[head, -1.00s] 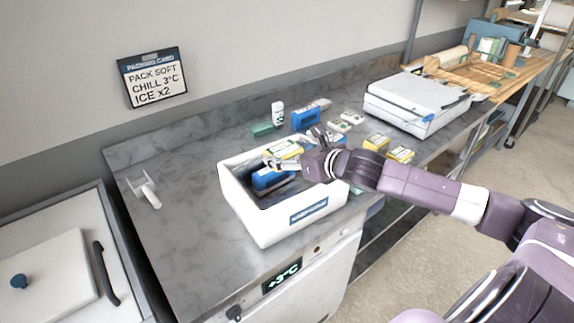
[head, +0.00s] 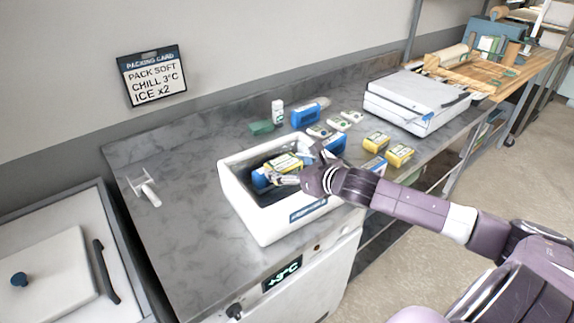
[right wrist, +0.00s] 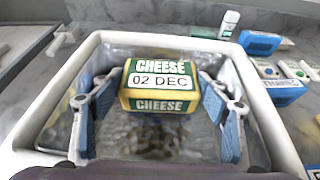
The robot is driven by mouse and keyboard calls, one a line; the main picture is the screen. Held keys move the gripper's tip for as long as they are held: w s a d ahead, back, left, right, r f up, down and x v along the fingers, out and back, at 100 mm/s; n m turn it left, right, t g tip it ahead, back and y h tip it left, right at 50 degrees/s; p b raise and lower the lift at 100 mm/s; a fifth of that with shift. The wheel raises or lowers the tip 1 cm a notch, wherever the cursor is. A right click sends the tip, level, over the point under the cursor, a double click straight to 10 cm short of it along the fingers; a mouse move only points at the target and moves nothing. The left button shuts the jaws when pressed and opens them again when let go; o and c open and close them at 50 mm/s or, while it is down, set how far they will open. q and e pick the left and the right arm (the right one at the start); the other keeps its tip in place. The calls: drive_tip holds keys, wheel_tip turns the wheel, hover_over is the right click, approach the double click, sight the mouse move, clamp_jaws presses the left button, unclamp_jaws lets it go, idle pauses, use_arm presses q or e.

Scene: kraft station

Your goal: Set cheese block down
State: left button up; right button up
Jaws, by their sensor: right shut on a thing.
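The cheese block (head: 284,161), yellow with a green and white label, is inside the white box (head: 236,202), between the fingers of my right gripper (head: 284,172). In the right wrist view the cheese block (right wrist: 160,87) reads "CHEESE 02 DEC" and sits level between the two fingers of the right gripper (right wrist: 160,95), which is shut on it. The box walls surround it. I cannot tell whether its underside touches anything. My left gripper is not in view.
Blue packs (head: 305,115), small cartons and yellow packs (head: 400,154) stand behind and right of the box. A white lidded case (head: 415,100) is farther right. The counter left of the box is mostly clear.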

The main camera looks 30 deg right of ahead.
drive_tip(key=o, duration=1.4)
drive_tip(key=shift+c, duration=0.2)
drive_tip(key=shift+s+r+p, duration=0.1)
drive_tip(key=shift+r+p, duration=0.2)
drive_tip(key=shift+r, duration=0.4)
drive_tip(key=v, duration=0.3)
drive_tip(key=shift+s+d+f+b, duration=0.1)
drive_tip(key=shift+s+b, duration=0.25)
drive_tip(key=p, duration=0.3)
approach(286, 163)
drive_tip(key=shift+v, duration=1.5)
